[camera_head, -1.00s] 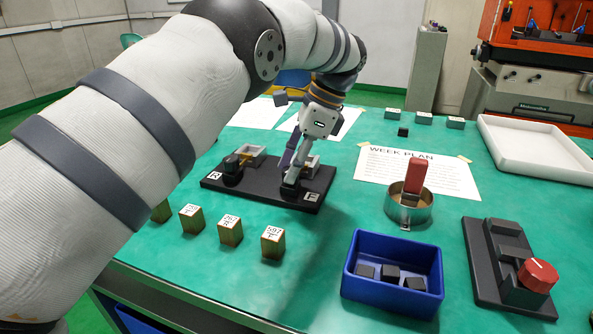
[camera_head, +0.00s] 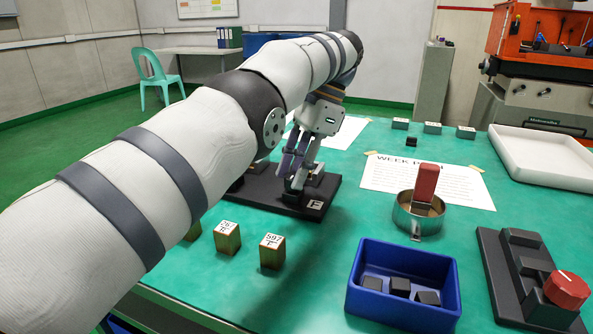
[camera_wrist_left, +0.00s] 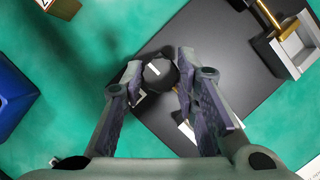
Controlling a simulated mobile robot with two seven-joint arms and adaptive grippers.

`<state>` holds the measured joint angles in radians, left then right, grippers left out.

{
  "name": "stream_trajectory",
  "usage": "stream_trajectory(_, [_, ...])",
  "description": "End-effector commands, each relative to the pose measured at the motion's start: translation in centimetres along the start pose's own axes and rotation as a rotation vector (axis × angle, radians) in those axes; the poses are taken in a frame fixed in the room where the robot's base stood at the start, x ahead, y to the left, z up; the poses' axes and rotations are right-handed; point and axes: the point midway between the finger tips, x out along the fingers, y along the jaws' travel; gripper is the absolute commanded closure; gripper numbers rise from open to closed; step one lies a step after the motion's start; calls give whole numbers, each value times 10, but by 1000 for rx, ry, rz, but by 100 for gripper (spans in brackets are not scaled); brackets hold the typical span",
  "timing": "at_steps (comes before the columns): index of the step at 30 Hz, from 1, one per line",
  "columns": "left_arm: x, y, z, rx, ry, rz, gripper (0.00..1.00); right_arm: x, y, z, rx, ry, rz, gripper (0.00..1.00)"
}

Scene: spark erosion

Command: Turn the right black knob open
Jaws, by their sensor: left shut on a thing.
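A black base plate (camera_head: 262,195) lies on the green table, with a white "F" label (camera_head: 315,204) at its right end. My left gripper (camera_head: 298,186) reaches down over that end. In the left wrist view its two fingers (camera_wrist_left: 158,76) are shut on a round black knob (camera_wrist_left: 160,73) with a white mark on top. The plate (camera_wrist_left: 232,62) shows beneath the knob. The left part of the plate, with the other knob, is hidden behind my left arm in the head view. My right gripper is not in view.
Number-marked blocks (camera_head: 271,251) stand in front of the plate. A blue bin (camera_head: 405,312) with black pieces, a metal cup (camera_head: 418,217) with a red-handled item, and a red-knobbed device (camera_head: 567,290) are to the right. A white tray (camera_head: 548,177) lies at back right.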

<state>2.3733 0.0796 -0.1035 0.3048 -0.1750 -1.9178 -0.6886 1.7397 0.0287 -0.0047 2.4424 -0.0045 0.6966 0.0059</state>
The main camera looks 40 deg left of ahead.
Motion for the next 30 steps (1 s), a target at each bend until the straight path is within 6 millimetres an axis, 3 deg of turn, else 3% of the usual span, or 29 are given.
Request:
stream_trajectory(7, [2,1,0,1,-5,6,100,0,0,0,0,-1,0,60])
stream_trajectory(8, [2,1,0,1,-5,6,70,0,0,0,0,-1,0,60])
stream_trajectory(10, [2,1,0,1,-5,5,54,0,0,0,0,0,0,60])
stream_trajectory(11, [2,1,0,1,-4,5,52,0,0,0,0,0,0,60])
stream_trajectory(25, [0,0,0,7,-1,-2,52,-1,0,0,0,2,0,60])
stream_trajectory(30, [-6,2,3,93,3,-39,52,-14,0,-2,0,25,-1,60])
